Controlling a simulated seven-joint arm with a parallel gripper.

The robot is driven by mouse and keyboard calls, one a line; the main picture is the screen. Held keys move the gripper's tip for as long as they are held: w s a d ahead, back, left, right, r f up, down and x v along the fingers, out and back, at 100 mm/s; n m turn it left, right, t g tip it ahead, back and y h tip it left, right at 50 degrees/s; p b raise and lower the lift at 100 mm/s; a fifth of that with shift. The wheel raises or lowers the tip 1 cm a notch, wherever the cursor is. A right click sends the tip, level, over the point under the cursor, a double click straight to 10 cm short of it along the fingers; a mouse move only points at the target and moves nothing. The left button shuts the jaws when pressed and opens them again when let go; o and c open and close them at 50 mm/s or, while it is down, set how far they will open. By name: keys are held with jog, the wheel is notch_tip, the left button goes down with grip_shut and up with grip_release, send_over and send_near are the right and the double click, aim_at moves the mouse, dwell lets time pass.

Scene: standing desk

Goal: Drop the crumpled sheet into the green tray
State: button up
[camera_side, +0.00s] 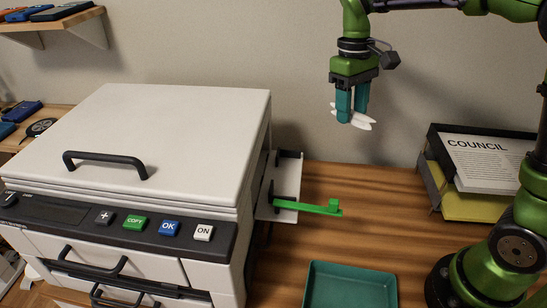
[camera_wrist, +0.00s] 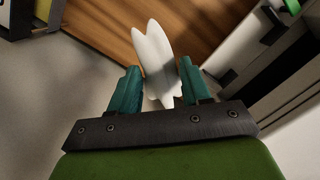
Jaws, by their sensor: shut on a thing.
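The crumpled sheet (camera_side: 360,121) is white and pointed in shape, and its lower part shows beneath my fingertips in the side view. In the wrist view the sheet (camera_wrist: 156,55) stands out between the two teal fingers. My gripper (camera_side: 352,118) is shut on the sheet and holds it in the air above the desk, near the wall. My gripper also shows in the wrist view (camera_wrist: 158,85). The green tray (camera_side: 350,285) lies on the desk at the bottom of the side view, cut off by the frame edge. It looks empty where visible, and my gripper is well above it.
A large white copier (camera_side: 170,110) stands at the left. Its side tray (camera_side: 288,180) and a bright green lever (camera_side: 310,207) stick out over the desk. A document holder with a "COUNCIL" paper (camera_side: 490,160) stands at the right. Wooden desk (camera_side: 390,195) lies bare between them.

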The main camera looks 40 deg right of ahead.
jog(key=s+a+n+h, duration=0.1)
jog(key=s+a+n, duration=0.8)
jog(key=s+a, duration=1)
notch_tip(320, 180, down, 15)
jog(key=s+d, duration=0.2)
jog(key=shift+s+r, duration=0.2)
jog(key=o, duration=1.1)
jog(key=r, duration=0.5)
jog(key=w+a+r, duration=0.1)
jog(key=r, duration=1)
jog(key=shift+w+a+r, duration=0.25)
jog(key=shift+r, duration=0.15)
